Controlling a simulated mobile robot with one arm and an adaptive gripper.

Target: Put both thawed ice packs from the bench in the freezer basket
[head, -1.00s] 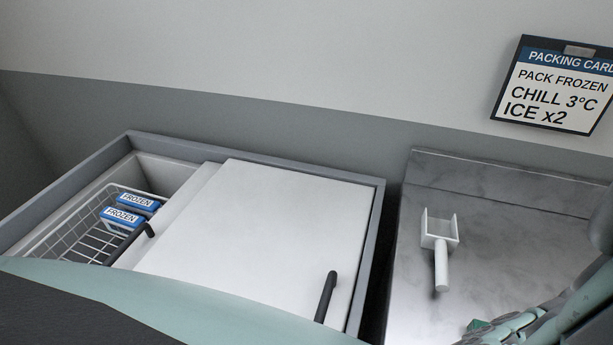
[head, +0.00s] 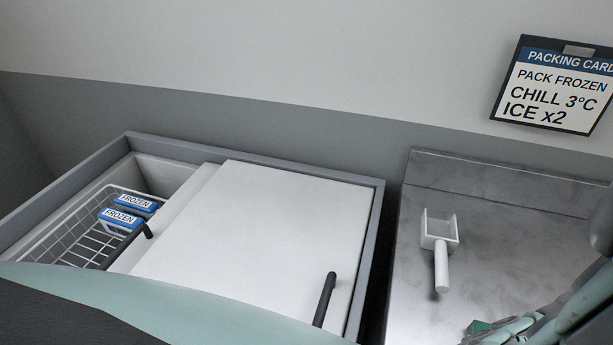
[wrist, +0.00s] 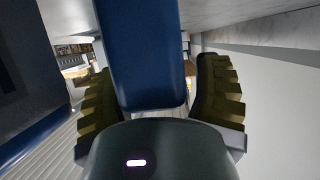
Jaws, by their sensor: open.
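In the wrist view my gripper (wrist: 153,85) is open, with one ribbed finger on each side of a blue slab (wrist: 143,45). The slab looks like an ice pack, but no label shows; I cannot tell whether the fingers touch it. A second dark blue block (wrist: 32,140), perhaps another pack, fills the left edge. In the head view the white wire freezer basket (head: 62,232) sits in the open left part of the freezer. Two blue packs marked FROZEN, a rear one (head: 136,203) and a front one (head: 120,220), lie in it.
A white sliding lid (head: 250,235) with a dark handle (head: 325,299) covers the freezer's right part. A white scoop (head: 440,245) lies on the grey bench (head: 520,225). A packing card (head: 550,85) hangs above. The basket's front part looks empty.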

